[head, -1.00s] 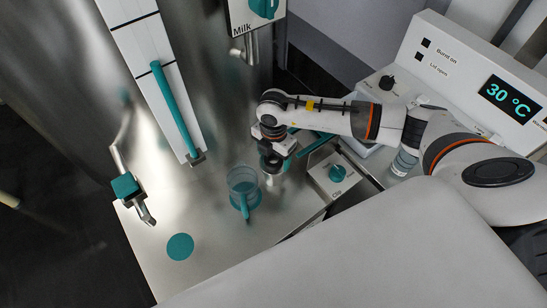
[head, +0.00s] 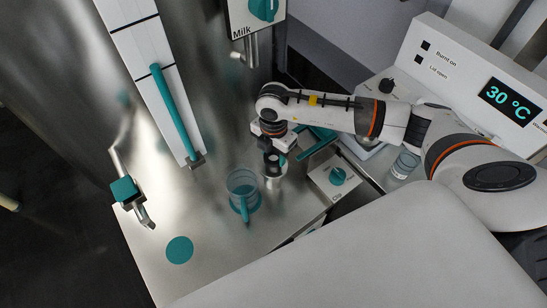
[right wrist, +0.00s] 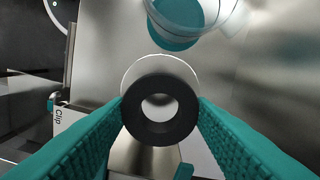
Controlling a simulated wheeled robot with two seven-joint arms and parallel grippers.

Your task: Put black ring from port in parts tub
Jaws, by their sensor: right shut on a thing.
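My right gripper (head: 273,157) is over a metal port (head: 272,181) on the steel worktop. In the right wrist view, its teal fingers are shut on the black ring (right wrist: 160,138), which sits between their tips. The ring's hole is open toward the camera, and a pale round rim shows behind it. The ring seems to be above the port, but the gap is hard to judge. A clear container with a teal base and handle (head: 243,192) stands left of the port; I cannot tell whether it is the parts tub. My left gripper is not in view.
A teal disc (head: 180,250) lies on the worktop (head: 215,240) at the front left. A tap with a teal block (head: 125,188) stands at the left. The front worktop is mostly clear.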

